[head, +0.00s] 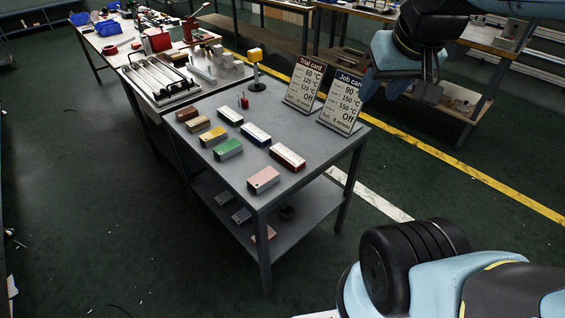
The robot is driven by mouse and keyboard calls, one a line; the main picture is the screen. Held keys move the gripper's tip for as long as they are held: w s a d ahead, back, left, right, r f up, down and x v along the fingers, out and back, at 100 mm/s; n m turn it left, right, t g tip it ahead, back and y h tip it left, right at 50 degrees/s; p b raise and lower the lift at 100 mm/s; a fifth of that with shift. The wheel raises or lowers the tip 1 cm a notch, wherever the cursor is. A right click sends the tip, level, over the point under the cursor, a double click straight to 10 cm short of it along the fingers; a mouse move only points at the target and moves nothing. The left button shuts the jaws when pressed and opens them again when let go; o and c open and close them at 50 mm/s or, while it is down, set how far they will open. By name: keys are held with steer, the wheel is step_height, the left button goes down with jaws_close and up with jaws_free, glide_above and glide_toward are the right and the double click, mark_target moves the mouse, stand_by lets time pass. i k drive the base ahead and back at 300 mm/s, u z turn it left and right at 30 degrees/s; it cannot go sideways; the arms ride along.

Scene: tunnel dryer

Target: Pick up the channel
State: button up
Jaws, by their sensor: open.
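I cannot tell for sure which thing is the channel. Pale metal pieces (201,72) stand on the bench behind the grey table, too small to make out a channel shape. On the grey table (205,108) lie small blocks in two rows: a brown one, a tan one, a yellow one (212,137), a green one (228,149), a pink one (263,179), and several with white tops, such as a red-sided one (287,157). My gripper (412,88) hangs at the upper right, beyond the cards, open and apart from everything; its fingers are partly hidden.
A Trial card (304,83) and a Job card (343,102) stand at the table's right edge. A yellow-topped post (255,62) stands at its back. More blocks lie on the lower shelf (290,228). A frame of long bars (160,78) lies on the bench behind. The table's right front is clear.

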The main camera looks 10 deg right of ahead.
mark_target(267, 178)
steer(key=z, duration=0.65)
steer(key=k, duration=0.25)
steer(key=u, duration=1.2)
